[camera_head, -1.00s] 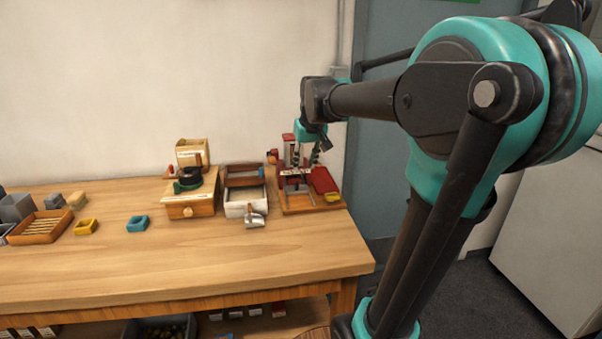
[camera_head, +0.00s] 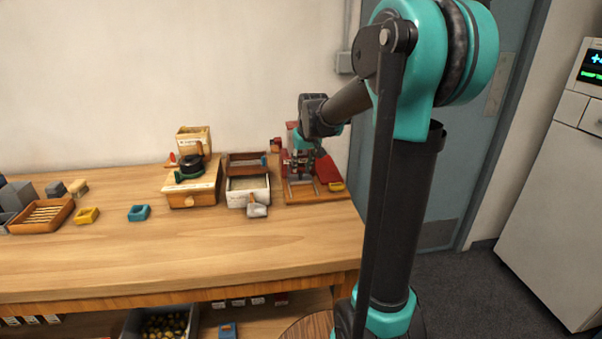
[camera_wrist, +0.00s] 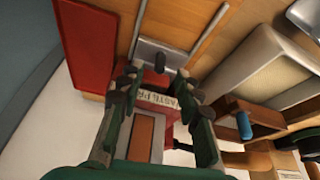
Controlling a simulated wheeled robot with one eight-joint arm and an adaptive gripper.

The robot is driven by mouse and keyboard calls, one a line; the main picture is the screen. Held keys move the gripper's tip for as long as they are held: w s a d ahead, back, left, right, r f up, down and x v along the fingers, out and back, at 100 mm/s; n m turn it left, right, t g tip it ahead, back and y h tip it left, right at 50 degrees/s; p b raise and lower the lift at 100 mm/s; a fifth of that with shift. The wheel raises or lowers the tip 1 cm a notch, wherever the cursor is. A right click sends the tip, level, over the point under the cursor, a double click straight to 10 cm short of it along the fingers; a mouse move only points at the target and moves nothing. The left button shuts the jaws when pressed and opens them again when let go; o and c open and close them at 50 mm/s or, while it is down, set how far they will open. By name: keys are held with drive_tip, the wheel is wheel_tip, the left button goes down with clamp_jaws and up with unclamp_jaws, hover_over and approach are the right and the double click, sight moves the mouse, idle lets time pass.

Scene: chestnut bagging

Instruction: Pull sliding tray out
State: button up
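The red press-like station stands on a wooden base (camera_head: 318,197) at the right end of the bench. A grey metal sliding tray (camera_wrist: 172,52) lies low on that base in the wrist view, with a small dark knob (camera_wrist: 159,62) at its end. A metal frame surrounds it. My gripper (camera_wrist: 157,88) is open, its two fingers apart at either side of the knob's line. The knob appears in the gap between the fingertips; I cannot tell whether they touch it. In the head view my gripper (camera_head: 302,168) hangs over the station and hides part of it.
A red panel (camera_wrist: 84,48) lies beside the tray. A white-fronted box with a scoop (camera_head: 257,210) and a wooden drawer unit (camera_head: 192,192) stand to the left. A grey bin (camera_head: 165,322) sits on the shelf below.

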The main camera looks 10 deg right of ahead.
sight(301, 172)
drive_tip(key=shift+x, duration=2.15)
clamp_jaws()
